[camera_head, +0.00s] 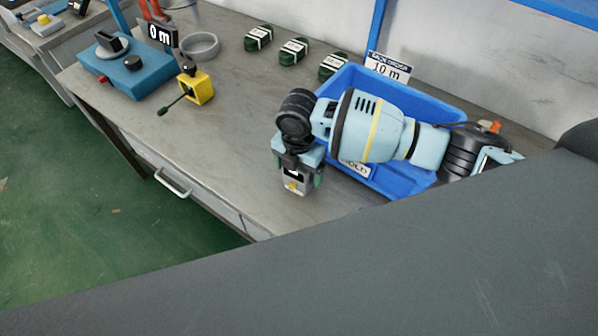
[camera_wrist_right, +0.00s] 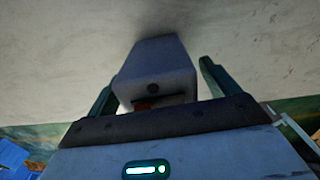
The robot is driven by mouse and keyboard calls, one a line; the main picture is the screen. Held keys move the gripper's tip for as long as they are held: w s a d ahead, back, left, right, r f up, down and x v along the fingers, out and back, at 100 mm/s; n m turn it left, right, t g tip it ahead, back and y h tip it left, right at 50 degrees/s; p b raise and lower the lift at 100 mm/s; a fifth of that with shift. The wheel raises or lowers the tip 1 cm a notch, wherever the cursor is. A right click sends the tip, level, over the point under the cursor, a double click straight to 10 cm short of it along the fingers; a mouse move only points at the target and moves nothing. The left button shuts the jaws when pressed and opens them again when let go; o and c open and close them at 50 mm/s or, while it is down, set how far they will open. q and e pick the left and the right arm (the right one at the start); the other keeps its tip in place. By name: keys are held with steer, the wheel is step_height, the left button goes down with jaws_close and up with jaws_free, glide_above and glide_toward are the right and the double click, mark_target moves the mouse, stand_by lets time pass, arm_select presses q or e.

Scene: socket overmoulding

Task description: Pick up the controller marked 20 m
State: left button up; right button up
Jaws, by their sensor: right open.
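My right gripper (camera_head: 297,178) is over the front edge area of the grey bench, pointing down. In the right wrist view the grey controller body (camera_wrist_right: 158,72) lies between the two fingers (camera_wrist_right: 157,80), with a visible gap beside the right finger. I cannot read a 20 m mark on it. My left gripper is not in view.
A blue bin (camera_head: 427,107) stands behind and under my right arm, with a "10 m" sign (camera_head: 388,68) behind it. Several dark green coils (camera_head: 293,50) lie along the back. A blue device (camera_head: 138,75), a yellow box (camera_head: 200,88) and a grey ring (camera_head: 200,46) are at left. The bench middle is clear.

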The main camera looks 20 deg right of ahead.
steer(key=c, duration=1.1)
steer(key=shift+r, duration=0.2)
steer(key=shift+r, duration=0.6)
step_height(320, 180, up, 2)
steer(key=shift+r, duration=0.1)
steer(key=s+a, duration=0.2)
steer(key=s, duration=0.3)
steer(key=s+a+r, duration=0.1)
steer(key=s+a, duration=0.1)
steer(key=s, duration=0.3)
steer(key=s+a+p, duration=0.1)
steer(key=s+a, duration=0.1)
steer(key=s, duration=0.2)
steer(key=shift+s+a+r, duration=0.1)
steer(key=shift+s+r, duration=0.05)
steer(key=shift+s, duration=0.25)
